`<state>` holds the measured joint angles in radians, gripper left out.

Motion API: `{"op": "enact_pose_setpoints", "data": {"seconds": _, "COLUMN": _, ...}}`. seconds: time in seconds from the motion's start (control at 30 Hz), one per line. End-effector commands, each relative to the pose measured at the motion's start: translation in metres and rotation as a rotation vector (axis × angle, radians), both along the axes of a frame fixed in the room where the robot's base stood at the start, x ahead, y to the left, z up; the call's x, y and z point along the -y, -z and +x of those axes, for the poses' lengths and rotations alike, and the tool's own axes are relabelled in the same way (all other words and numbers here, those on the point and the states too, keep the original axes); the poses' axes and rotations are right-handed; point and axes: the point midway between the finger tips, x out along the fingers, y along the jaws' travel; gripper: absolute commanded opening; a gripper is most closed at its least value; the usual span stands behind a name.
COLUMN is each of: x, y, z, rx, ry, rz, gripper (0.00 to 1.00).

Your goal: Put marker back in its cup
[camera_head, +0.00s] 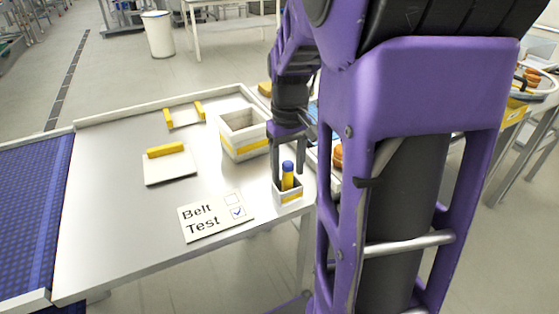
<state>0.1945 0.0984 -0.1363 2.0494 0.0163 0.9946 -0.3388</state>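The marker (287,181), yellow with a blue cap, stands upright in its cup (291,198). The cup is a small white square holder with a yellow band at the table's right front corner. My gripper (289,172) points down over the cup. Its two dark fingers are apart, one to each side of the marker's cap, with gaps showing between the fingers and the marker. Whether the fingertips are level with the marker or behind it is hard to tell.
A sign reading "Belt Test" (215,216) lies left of the cup. A white open box (243,143) stands behind it. Two white plates with yellow bars (170,167) (184,117) lie on the metal table (110,185). A blue belt (32,205) adjoins at left.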

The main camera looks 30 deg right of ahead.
Motion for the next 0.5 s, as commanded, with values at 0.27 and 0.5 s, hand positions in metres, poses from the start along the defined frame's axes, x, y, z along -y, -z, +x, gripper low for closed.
{"op": "enact_pose_setpoints", "data": {"seconds": 0.27, "x": 0.000, "y": -0.002, "z": 0.000, "rx": 0.001, "ry": 0.000, "rz": 0.000, "gripper": 0.59}}
{"op": "enact_pose_setpoints", "data": {"seconds": 0.5, "x": 0.000, "y": -0.037, "z": 0.001, "rx": 0.005, "ry": -0.001, "rz": -0.002, "gripper": 0.59}}
